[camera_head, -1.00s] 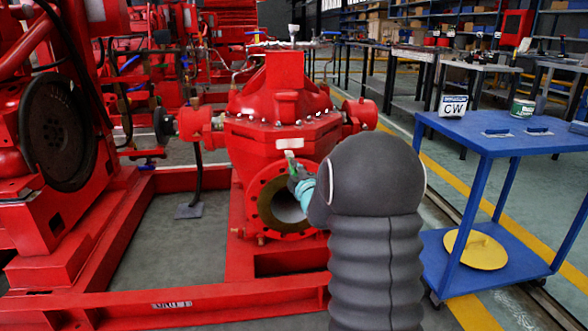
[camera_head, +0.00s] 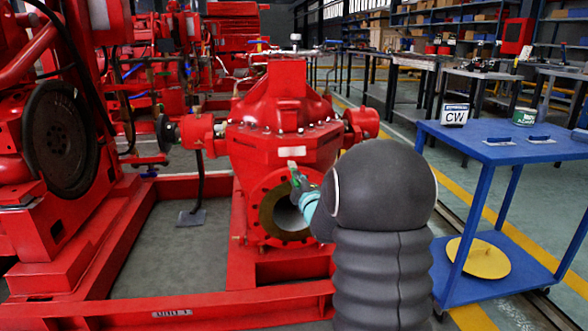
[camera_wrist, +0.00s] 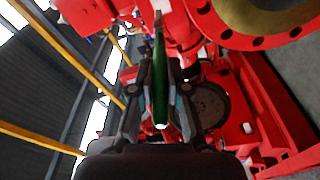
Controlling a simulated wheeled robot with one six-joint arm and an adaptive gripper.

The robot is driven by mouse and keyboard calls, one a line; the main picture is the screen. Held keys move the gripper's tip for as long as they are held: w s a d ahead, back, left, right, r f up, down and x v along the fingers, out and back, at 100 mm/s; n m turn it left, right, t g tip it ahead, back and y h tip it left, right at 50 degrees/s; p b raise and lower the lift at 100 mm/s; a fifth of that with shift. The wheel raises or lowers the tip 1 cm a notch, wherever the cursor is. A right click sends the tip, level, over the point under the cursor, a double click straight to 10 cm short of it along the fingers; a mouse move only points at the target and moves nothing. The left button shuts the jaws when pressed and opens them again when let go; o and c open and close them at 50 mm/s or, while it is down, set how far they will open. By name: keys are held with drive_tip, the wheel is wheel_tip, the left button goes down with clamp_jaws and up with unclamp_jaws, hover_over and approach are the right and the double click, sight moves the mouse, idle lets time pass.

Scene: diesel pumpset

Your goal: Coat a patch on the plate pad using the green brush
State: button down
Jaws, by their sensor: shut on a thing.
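The plate pad seems to be the small pale plate (camera_head: 291,152) on the front of the red pump casing (camera_head: 285,140), above the round flange opening. My gripper (camera_head: 301,185) is shut on the green brush (camera_head: 293,170), which points upward. In the head view the brush's pale tip lies just below the plate's lower edge. I cannot tell whether it touches the casing. The wrist view shows the brush's green handle (camera_wrist: 160,80) between both fingers of my gripper (camera_wrist: 160,95). No coated patch can be made out on the plate.
A blue trolley (camera_head: 480,140) at the right carries a white CW container (camera_head: 454,115), a green-and-white tin (camera_head: 524,117) and two small blue-handled tools. A yellow disc (camera_head: 478,258) lies on its lower shelf. Red frame beams (camera_head: 180,308) run along the floor around the pump.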

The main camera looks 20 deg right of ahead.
sight(293, 166)
drive_tip(key=shift+w, duration=0.1)
drive_tip(key=shift+w+d, duration=0.35)
drive_tip(key=shift+w, duration=0.75)
drive_tip(key=shift+w+d, duration=0.35)
drive_tip(key=shift+w, duration=0.8)
drive_tip(key=shift+w+d, duration=0.35)
drive_tip(key=shift+w, duration=0.75)
drive_tip(key=shift+w+d, duration=0.25)
drive_tip(key=shift+w, duration=0.75)
drive_tip(key=shift+s+d, duration=0.3)
drive_tip(key=shift+d, duration=0.65)
drive_tip(key=shift+s+d, duration=0.3)
drive_tip(key=shift+d, duration=0.65)
drive_tip(key=shift+w+a, duration=0.3)
drive_tip(key=shift+a, duration=0.65)
drive_tip(key=shift+w+a, duration=0.3)
drive_tip(key=shift+a, duration=0.65)
drive_tip(key=shift+s, duration=0.1)
